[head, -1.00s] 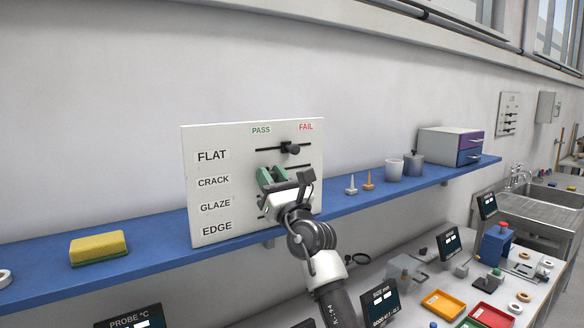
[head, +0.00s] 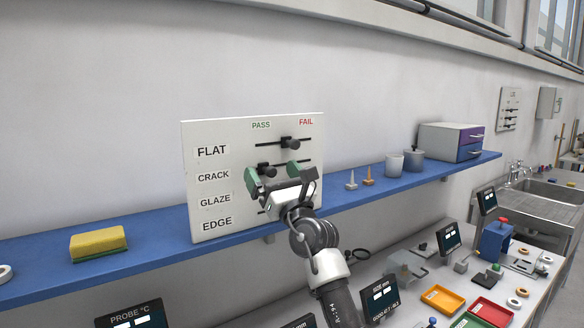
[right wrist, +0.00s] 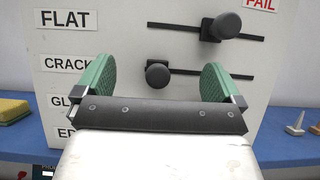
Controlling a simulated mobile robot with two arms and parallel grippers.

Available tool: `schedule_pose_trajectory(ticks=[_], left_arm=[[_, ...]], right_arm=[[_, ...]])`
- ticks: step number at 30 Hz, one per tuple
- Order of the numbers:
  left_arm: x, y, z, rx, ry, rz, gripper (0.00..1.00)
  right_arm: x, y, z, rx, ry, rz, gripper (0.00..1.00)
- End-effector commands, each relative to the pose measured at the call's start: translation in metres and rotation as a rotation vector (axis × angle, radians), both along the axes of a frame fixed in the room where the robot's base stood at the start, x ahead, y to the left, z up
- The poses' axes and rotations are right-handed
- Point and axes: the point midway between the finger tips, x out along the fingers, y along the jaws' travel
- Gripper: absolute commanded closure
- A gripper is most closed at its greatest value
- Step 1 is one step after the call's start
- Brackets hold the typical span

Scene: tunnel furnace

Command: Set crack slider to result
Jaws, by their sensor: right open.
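The white slider board (head: 222,135) stands on the blue shelf, with rows FLAT, CRACK, GLAZE and EDGE under PASS and FAIL. The crack slider knob (head: 266,170) is dark and sits toward the PASS end of its slot. In the right wrist view the crack knob (right wrist: 158,74) lies between the two green finger pads, nearer the left one. My right gripper (head: 272,173) is open in front of the crack row, and a gap shows on both sides of the knob. The flat slider knob (head: 290,142) is above, right of centre. The glaze and edge knobs are hidden behind my gripper.
A yellow sponge (head: 98,244) lies on the blue shelf (head: 160,236) to the left. Two small cones (head: 351,181), cups (head: 394,166) and a drawer box (head: 445,142) stand to the right. The worktop below holds trays (head: 442,300) and devices.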

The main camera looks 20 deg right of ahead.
Motion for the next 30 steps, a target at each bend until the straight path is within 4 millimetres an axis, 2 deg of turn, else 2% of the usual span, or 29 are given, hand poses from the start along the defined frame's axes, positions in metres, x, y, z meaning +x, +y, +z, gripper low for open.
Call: schedule_pose_trajectory(ticks=[15,26,30], left_arm=[[0.0,0.0,0.012,0.0,0.0,0.0,0.18],[0.0,0.0,0.012,0.0,0.0,0.0,0.18],[0.0,0.0,0.011,0.0,0.0,0.0,0.18]], right_arm=[[-0.048,-0.017,-0.031,0.0,0.001,0.0,0.02],[-0.051,-0.019,-0.033,0.001,0.0,0.001,0.02],[-0.061,-0.024,-0.042,0.102,-0.01,0.034,0.02]])
